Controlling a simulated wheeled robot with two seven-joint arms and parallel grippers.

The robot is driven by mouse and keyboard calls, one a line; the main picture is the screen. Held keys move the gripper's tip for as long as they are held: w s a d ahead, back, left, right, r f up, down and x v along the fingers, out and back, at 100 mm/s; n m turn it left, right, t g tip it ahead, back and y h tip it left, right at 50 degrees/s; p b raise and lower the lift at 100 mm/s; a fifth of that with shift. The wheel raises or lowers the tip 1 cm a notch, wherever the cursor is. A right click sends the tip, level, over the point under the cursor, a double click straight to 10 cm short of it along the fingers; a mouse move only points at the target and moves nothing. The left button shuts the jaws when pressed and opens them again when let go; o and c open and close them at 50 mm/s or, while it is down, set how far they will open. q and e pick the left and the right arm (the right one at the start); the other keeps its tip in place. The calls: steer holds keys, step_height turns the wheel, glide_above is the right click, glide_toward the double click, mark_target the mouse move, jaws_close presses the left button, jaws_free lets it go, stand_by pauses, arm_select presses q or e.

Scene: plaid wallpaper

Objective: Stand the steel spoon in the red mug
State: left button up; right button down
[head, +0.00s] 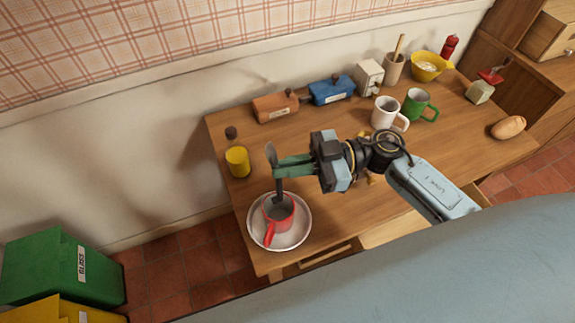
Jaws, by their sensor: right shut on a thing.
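The steel spoon (271,154) is held upright in my right gripper (279,169), which is shut on it. Its grey bowl is at the top, above the fingers, and a dark length runs down below them. The red mug (288,219) stands on a white plate (299,236) at the table's front left corner, with its handle toward the front. The spoon's lower end overlaps the mug's opening in the picture. I cannot tell whether it is inside or just above. My left gripper is not in view.
A yellow cup (237,162) stands left of the gripper. Orange (275,107) and blue (331,90) boxes are behind. A white mug (384,112) and green mug (415,104) stand to the right, with a bread roll (508,127) at the far right. The table's left edge is close to the plate.

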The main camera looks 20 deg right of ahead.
step_height(320, 180, down, 8)
steer(key=b, duration=0.4)
stand_by(0.4)
steer(key=c, duration=1.5)
jaws_free()
steer(key=s+d+b, duration=0.1)
steer(key=s+d, duration=0.1)
steer(key=d, duration=1)
steer(key=shift+a, duration=0.1)
